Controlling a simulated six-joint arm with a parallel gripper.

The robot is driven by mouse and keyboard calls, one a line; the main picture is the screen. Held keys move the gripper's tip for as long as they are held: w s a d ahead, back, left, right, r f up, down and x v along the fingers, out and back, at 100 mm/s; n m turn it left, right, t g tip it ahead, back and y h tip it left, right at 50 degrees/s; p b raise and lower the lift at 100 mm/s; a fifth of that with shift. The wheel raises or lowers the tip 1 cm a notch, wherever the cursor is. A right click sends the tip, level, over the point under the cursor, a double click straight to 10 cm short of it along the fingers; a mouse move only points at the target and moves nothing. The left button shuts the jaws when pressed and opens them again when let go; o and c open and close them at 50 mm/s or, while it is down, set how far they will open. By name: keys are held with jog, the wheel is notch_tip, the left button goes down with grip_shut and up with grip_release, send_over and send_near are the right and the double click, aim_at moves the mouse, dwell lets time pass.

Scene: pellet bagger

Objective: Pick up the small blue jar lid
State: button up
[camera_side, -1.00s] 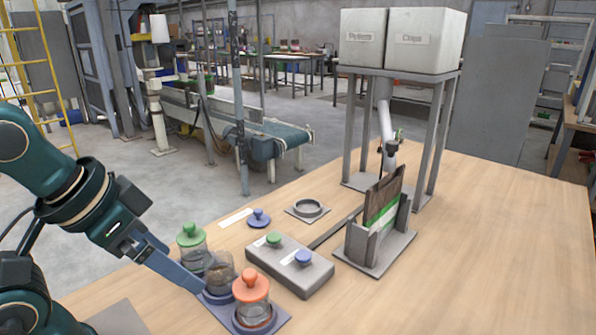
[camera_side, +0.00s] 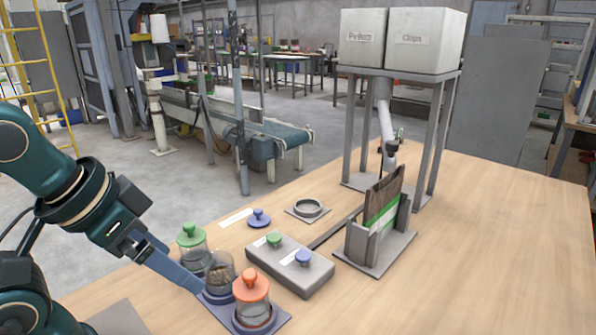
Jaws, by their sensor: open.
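The small blue jar lid (camera_side: 259,218) lies on the wooden table behind the grey button box, its knob pointing up. My gripper (camera_side: 198,289) is at the lower left, pointing down and right, with its tip beside the jars. It is open, though the gap between its fingers is hard to see from this side. It is well to the left and front of the blue lid, apart from it. The open middle jar (camera_side: 220,277) holds brown pellets and stands close to the gripper's tip.
A green-lidded jar (camera_side: 191,244) and an orange-lidded jar (camera_side: 252,302) flank the open jar. A grey box (camera_side: 315,279) with green and blue knobs stands between jars and bag holder (camera_side: 384,256). A grey ring (camera_side: 308,208) lies right of the lid. The table's right side is clear.

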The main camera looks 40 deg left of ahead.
jog(key=shift+o, duration=0.2)
jog(key=w+d+r+m+t+h, duration=0.1)
jog(key=w+d+r+m+t, duration=0.1)
jog(key=w+r+m, duration=0.25)
send_over(256, 211)
jog(key=s+d, duration=0.2)
jog(key=d, duration=0.3)
notch_tip(256, 211, down, 7)
jog(key=a+f, duration=0.1)
jog(key=f, duration=0.1)
jog(key=a+f+n+g, duration=0.1)
jog(key=a+f, duration=0.1)
jog(key=f, duration=0.1)
jog(key=a+f+n, duration=0.1)
jog(key=a+f, duration=0.1)
jog(key=f, duration=0.1)
jog(key=shift+s+a+g, duration=0.2)
jog(key=shift+s+g, duration=0.1)
jog(key=shift+g, duration=0.1)
jog(key=shift+s+a+f, duration=0.1)
jog(key=shift+a+f, duration=0.05)
jog(key=shift+f, duration=0.25)
jog(key=shift+x, duration=2.4)
